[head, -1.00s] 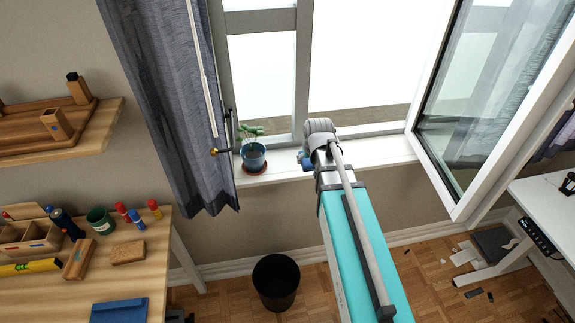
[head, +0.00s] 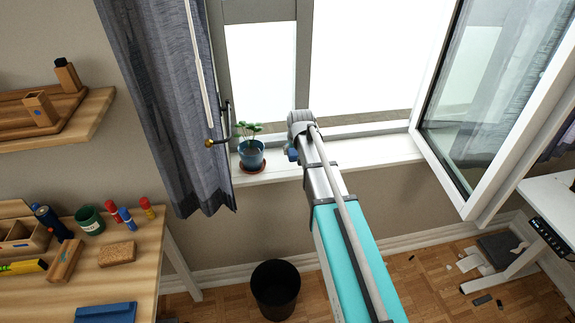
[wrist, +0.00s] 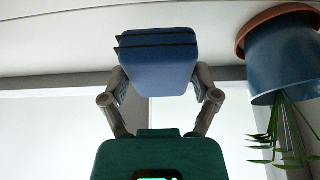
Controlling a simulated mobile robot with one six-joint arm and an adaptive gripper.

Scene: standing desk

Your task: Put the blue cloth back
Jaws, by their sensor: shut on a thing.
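The blue cloth (wrist: 157,65) shows in the wrist view as a thick blue pad with two dark lines across it. My gripper (wrist: 160,84) is shut on it, with one finger on each side. In the head view only a small blue bit of the cloth (head: 292,155) shows beside the end of my arm, over the window sill (head: 370,152). My arm hides the rest of the gripper there. I cannot tell whether the cloth touches the sill.
A plant in a blue pot (head: 251,156) stands on the sill left of my gripper, near the curtain (head: 175,110). The window sash (head: 480,110) stands open at the right. A workbench (head: 140,262) with tools and a flat blue item (head: 105,312) is at lower left. A black bin (head: 275,288) stands on the floor.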

